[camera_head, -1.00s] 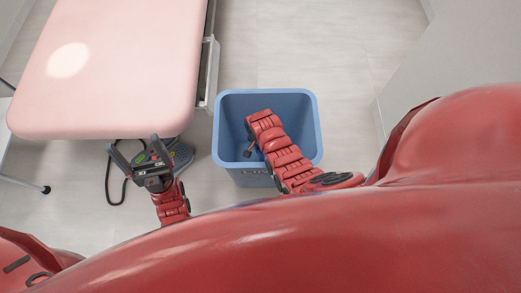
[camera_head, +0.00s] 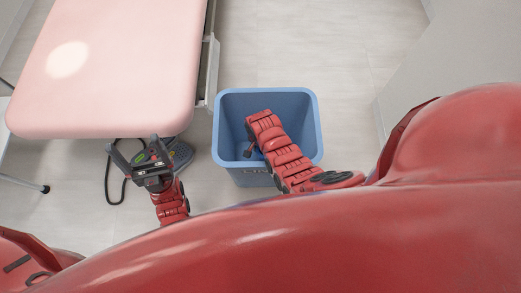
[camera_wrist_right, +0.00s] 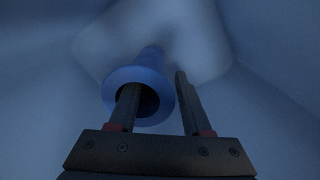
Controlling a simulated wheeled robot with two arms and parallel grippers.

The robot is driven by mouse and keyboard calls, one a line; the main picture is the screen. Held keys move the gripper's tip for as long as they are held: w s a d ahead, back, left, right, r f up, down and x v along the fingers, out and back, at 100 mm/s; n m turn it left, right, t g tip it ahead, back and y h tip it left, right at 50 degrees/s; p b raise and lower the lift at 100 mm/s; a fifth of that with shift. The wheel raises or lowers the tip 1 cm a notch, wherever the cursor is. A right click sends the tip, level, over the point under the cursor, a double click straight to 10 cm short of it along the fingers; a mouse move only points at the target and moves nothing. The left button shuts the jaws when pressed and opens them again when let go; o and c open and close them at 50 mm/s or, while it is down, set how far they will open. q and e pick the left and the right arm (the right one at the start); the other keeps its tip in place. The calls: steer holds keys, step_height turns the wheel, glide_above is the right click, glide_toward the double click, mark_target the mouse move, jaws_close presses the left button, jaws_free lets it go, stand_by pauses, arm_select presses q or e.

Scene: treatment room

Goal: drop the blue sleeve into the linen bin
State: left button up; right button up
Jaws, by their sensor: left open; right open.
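The blue linen bin (camera_head: 228,150) stands on the floor in the middle of the head view. My right arm reaches down into it, with the gripper mostly hidden behind the arm. In the right wrist view my right gripper (camera_wrist_right: 156,80) is open inside the bin. The blue sleeve (camera_wrist_right: 150,73), a tube with a flared rim, is there too, its open end towards the gripper. One finger overlaps its opening; I cannot tell if that finger is inside it or in front, or whether the sleeve rests on the bottom. My left gripper (camera_head: 132,147) is open and empty, left of the bin.
A pink-topped treatment table (camera_head: 120,70) stands at the upper left, close to the bin. A grey floor device (camera_head: 180,154) with a black cable lies partly behind my left gripper. Clear floor (camera_head: 320,50) lies beyond the bin, and a pale wall or panel (camera_head: 450,65) is at the right.

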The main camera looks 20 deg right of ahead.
steer(key=r+p, duration=0.1)
steer(key=r, duration=0.3)
steer(key=r+p, duration=0.1)
steer(key=r, duration=0.3)
steer(key=r+p, duration=0.2)
steer(key=r, duration=0.3)
steer(key=shift+w+a, duration=0.2)
steer(key=shift+w, duration=0.1)
